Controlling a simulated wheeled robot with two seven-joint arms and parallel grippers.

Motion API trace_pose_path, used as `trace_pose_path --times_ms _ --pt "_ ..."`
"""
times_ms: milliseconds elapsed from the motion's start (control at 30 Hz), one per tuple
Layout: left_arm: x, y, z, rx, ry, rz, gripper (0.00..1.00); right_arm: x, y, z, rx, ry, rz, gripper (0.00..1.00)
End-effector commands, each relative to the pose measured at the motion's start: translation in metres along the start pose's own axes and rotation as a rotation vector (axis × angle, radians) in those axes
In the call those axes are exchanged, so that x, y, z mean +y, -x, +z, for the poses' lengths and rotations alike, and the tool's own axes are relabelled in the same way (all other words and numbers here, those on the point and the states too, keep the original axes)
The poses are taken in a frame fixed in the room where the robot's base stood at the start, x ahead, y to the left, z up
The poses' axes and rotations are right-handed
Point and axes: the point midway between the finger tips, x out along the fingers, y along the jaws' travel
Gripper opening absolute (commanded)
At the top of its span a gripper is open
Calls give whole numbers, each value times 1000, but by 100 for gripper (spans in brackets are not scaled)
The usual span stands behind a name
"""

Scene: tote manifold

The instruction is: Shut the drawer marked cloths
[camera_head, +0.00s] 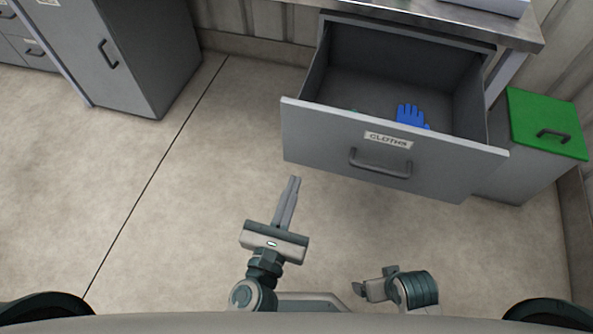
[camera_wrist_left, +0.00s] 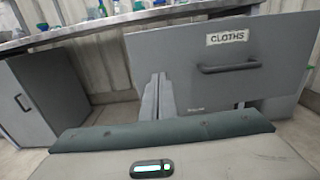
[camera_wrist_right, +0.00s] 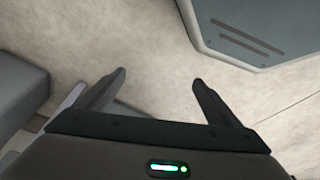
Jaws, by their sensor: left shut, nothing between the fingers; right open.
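The grey drawer marked cloths (camera_head: 330,137) is pulled well out from under the metal bench, with a dark bar handle (camera_head: 380,164) and a label on its front. A blue glove (camera_head: 410,116) and a bit of something green lie inside. The drawer front (camera_wrist_left: 265,85) also shows in the left wrist view. My left gripper (camera_head: 295,180) is shut and empty, in front of the drawer's left part and apart from it in the head view. My right gripper (camera_wrist_right: 160,78) is open and empty over the floor; in the head view only part of it (camera_head: 375,289) shows, low right of centre.
A grey bin with a green lid (camera_head: 545,122) stands right of the drawer. A grey cabinet (camera_head: 150,60) stands at the back left. The metal bench top (camera_head: 450,18) overhangs the drawer. The floor to the left is clear.

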Motion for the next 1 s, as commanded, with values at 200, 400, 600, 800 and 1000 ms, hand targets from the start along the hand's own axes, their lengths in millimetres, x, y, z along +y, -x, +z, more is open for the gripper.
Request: trace_pose_path --times_ms 200,400,600,800,1000 --pt "0 -22 3 -2 1 0 0 0 -17 1 -4 1 -2 87" --pt "0 -54 2 -2 0 0 0 0 -34 4 -6 1 -3 87" --pt "0 -90 2 -2 0 0 0 0 -47 7 -8 1 -4 87" --pt "0 -118 1 0 2 0 0 0 -54 8 -7 2 -5 87" --pt "0 -132 0 0 1 0 0 0 -57 10 -9 2 -5 87"
